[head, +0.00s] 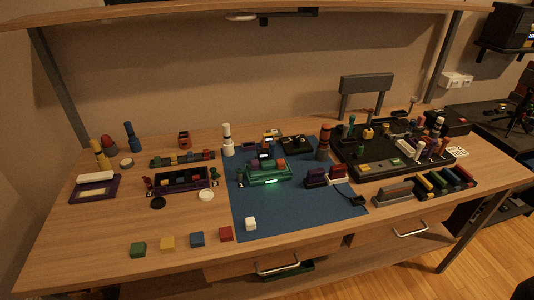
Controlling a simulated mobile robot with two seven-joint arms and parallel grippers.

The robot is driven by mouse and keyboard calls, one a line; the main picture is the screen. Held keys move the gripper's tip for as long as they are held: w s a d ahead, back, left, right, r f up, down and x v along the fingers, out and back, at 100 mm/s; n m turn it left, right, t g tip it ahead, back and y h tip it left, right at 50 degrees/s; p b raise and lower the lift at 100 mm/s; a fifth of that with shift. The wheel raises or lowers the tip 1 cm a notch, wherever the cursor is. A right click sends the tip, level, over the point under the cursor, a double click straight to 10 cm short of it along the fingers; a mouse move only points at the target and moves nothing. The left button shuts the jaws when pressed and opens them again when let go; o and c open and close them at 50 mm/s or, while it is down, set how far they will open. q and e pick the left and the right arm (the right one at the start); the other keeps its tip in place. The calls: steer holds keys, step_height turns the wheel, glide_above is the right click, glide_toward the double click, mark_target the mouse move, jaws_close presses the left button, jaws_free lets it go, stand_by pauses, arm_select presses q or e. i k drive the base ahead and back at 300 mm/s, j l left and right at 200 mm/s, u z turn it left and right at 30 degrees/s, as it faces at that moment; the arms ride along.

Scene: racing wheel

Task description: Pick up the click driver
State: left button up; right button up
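I cannot tell for sure which thing is the click driver; several upright tool-like pieces are small in the head view. A dark piece with an orange top (324,142) stands at the back right of the blue mat (290,222). A white piece with a dark band (228,141) stands at the mat's back left edge. A blue piece (130,137) stands at the back left of the table. Several coloured handles, one of them green (351,127), stand in the black tray (377,171) on the right. Neither of my grippers is in view.
A green fixture (270,176) sits mid-mat. A purple tray (102,189) is at left. A shelf (250,10) overhangs the back. The front-left tabletop is mostly clear.

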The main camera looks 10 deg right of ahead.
mark_target(324, 141)
steer(key=i+j, duration=0.15)
steer(key=j, duration=0.2)
steer(key=i+j, duration=0.1)
steer(key=j, duration=0.25)
steer(key=i+j, duration=0.15)
steer(key=j, duration=0.25)
steer(key=i+j, duration=0.1)
steer(key=j, duration=0.25)
steer(key=i+j+z, duration=0.2)
steer(key=k+j+z, duration=0.1)
steer(key=z, duration=1.3)
